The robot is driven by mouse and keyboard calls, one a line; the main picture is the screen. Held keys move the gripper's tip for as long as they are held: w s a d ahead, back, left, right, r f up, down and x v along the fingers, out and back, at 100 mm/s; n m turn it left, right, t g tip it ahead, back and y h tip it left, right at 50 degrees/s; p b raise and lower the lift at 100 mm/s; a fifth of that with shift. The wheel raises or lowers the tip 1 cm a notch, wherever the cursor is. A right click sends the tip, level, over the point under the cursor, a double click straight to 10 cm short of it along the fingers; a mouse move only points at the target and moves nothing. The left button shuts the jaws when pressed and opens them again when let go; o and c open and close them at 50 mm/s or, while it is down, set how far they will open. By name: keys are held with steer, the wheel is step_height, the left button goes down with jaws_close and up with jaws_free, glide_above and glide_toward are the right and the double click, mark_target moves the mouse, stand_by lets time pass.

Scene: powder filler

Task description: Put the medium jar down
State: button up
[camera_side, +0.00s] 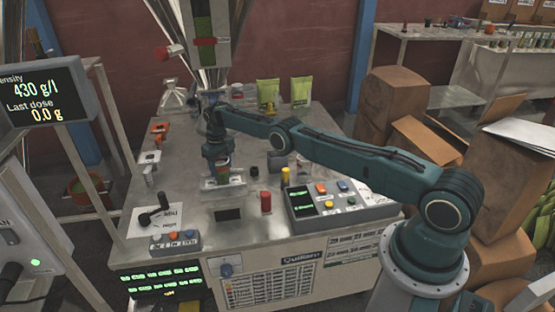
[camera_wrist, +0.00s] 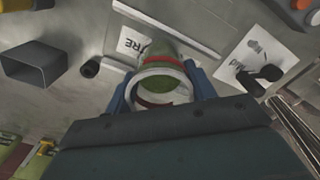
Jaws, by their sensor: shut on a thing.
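The medium jar (camera_wrist: 163,82) shows in the wrist view as a round open-mouthed vessel with a pale rim, green body and a red band. My gripper (camera_wrist: 158,92) is shut on it, with a blue finger on each side. In the side view my gripper (camera_side: 219,158) points down above the front middle of the metal worktop, and a small part of the jar (camera_side: 222,171) shows below it. The jar is over or on a small metal stand (camera_side: 223,186); I cannot tell whether it touches it. The jar's lower part is mostly hidden.
Green pouches (camera_side: 268,93) stand at the back. The filler column (camera_side: 207,35) rises behind my gripper.

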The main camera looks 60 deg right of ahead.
steer(key=o, duration=1.2)
steer(key=shift+r, duration=0.2)
step_height(320, 180, up, 13)
steer(key=shift+r, duration=0.2)
steer(key=shift+r, duration=0.1)
